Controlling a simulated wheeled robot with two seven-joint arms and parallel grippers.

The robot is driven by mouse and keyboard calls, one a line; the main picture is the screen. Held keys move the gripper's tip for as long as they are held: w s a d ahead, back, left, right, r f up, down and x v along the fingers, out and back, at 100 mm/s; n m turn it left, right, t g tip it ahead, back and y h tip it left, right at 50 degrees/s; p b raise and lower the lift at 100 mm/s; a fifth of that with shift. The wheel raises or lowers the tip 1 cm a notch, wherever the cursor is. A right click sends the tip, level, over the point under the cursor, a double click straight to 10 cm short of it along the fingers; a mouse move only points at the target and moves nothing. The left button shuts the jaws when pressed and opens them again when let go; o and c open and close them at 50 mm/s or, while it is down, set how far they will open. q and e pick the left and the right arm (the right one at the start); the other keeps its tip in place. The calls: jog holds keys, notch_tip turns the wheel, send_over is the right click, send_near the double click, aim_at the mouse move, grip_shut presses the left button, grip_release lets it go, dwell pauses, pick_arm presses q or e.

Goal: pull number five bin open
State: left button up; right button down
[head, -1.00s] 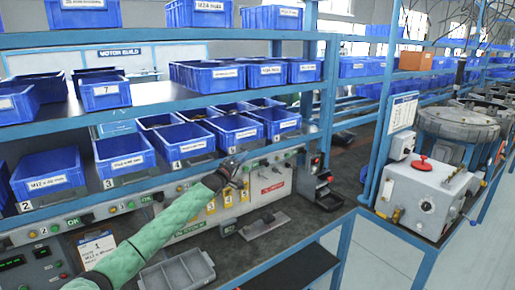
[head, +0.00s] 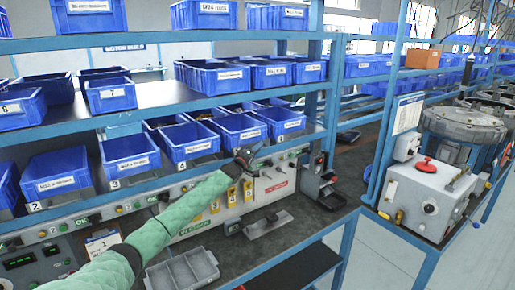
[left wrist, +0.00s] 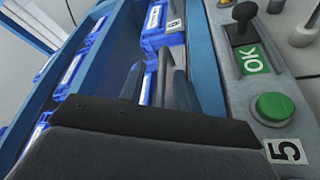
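The number five bin (head: 240,132) is a blue open-topped bin with a white front label, in the lower shelf row between the number four bin (head: 187,141) and the bin at the row's right end (head: 281,122). My left gripper (head: 252,152) is just below and in front of its front edge and hides its number tag. In the left wrist view the fingers (left wrist: 168,78) stand apart with a gap between them, pointing toward a blue bin front (left wrist: 162,28). I cannot tell whether they touch it. My right gripper is not in view.
A grey tray (head: 183,270) sits at the bench front. The upper shelf (head: 150,98) holds more blue bins.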

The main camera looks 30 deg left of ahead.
pick_arm(q)
jog(key=shift+w, duration=0.3)
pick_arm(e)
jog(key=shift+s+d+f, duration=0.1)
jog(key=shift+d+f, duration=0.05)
pick_arm(q)
jog(key=shift+c, duration=0.2)
grip_shut()
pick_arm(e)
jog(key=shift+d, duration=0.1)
pick_arm(q)
jog(key=shift+d, duration=0.1)
